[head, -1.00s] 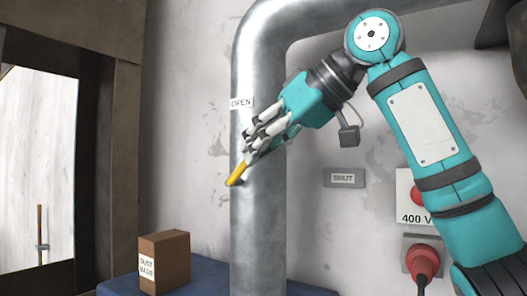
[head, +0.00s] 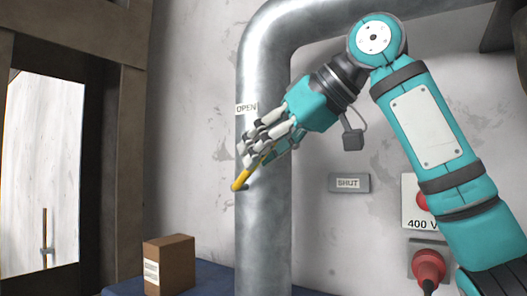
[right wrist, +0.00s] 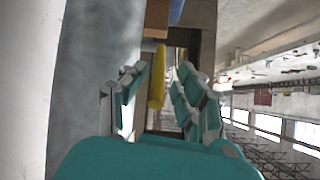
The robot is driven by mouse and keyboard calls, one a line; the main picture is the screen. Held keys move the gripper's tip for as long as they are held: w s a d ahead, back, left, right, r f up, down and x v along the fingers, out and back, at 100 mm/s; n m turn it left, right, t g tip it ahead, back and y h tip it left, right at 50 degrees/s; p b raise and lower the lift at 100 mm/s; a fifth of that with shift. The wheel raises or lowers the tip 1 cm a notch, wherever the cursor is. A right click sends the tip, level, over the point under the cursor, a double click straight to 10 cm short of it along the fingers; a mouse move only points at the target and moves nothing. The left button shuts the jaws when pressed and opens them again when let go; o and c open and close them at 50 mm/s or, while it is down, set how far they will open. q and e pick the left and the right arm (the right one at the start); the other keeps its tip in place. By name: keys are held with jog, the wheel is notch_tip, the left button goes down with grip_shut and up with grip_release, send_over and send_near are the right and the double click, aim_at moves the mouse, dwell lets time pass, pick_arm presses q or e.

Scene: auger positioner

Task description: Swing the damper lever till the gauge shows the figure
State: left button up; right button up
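The damper lever is a yellow bar (head: 241,184) on the front of the grey metal pipe. It points up and right toward the hand. My right gripper (head: 247,158) is at the lever, its fingers on either side of the bar. In the right wrist view the yellow lever (right wrist: 157,89) lies between the two open fingers (right wrist: 160,98), with a visible gap on each side. An OPEN label (head: 246,108) is on the pipe above the lever. A SHUT plate (head: 349,183) is on the wall to the right. No gauge shows. My left gripper is out of view.
The vertical pipe (head: 263,240) bends right at the top. A brown box (head: 176,263) stands on a blue surface (head: 214,278) at lower left. A red plug (head: 428,265) and a 400 V panel (head: 415,212) are at right. A doorway is at left.

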jog(key=v, duration=0.8)
jog(key=shift+w, duration=0.1)
